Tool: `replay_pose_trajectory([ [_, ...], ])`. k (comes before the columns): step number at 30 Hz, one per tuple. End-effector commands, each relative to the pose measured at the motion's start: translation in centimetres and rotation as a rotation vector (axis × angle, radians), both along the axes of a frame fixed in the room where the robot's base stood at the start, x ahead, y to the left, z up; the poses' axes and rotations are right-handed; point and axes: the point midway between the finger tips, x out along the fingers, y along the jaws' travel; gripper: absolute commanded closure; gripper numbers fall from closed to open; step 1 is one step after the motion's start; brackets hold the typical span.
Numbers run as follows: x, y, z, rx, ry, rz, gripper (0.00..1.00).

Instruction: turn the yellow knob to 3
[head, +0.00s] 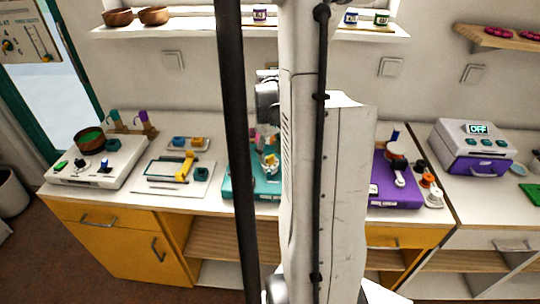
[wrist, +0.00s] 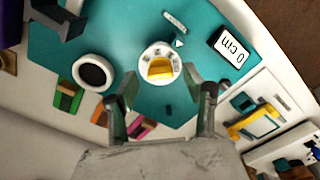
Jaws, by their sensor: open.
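The yellow knob (wrist: 160,69) sits in a round white dial (wrist: 146,57) on a teal board (wrist: 190,22) in the wrist view. Small marks ring the dial, but the numbers are too small to read. My gripper (wrist: 161,77) is open, with one fingertip at each side of the dial's near edge. I cannot tell whether a finger touches the knob.
A display reading "0 cm" (wrist: 231,45) and a white ring with a black centre (wrist: 93,73) flank the dial. Coloured blocks (wrist: 66,95) lie along the board's edge. In the head view, a white board (head: 98,160) stands left and a purple board (head: 388,188) right.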

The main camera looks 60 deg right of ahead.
Motion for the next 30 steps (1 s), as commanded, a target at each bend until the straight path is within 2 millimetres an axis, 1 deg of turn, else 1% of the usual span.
replay_pose_trajectory([
  [1, 0.02, -0.02, -0.42, 0.0, 0.0, 0.0, 0.54],
  [5, -0.01, 0.03, -0.93, 0.0, 0.0, 0.0, 0.54],
  [13, -0.01, 0.03, -1.01, 0.0, 0.0, 0.0, 0.54],
  [14, -0.01, 0.03, -1.0, 0.0, 0.0, 0.0, 0.57],
  [23, -0.02, 0.02, -0.99, 0.0, 0.0, 0.0, 0.97],
  [24, -0.02, 0.02, -0.99, 0.0, 0.0, 0.0, 0.99],
  [30, 0.0, 0.02, -1.01, 0.0, 0.0, -0.016, 0.99],
])
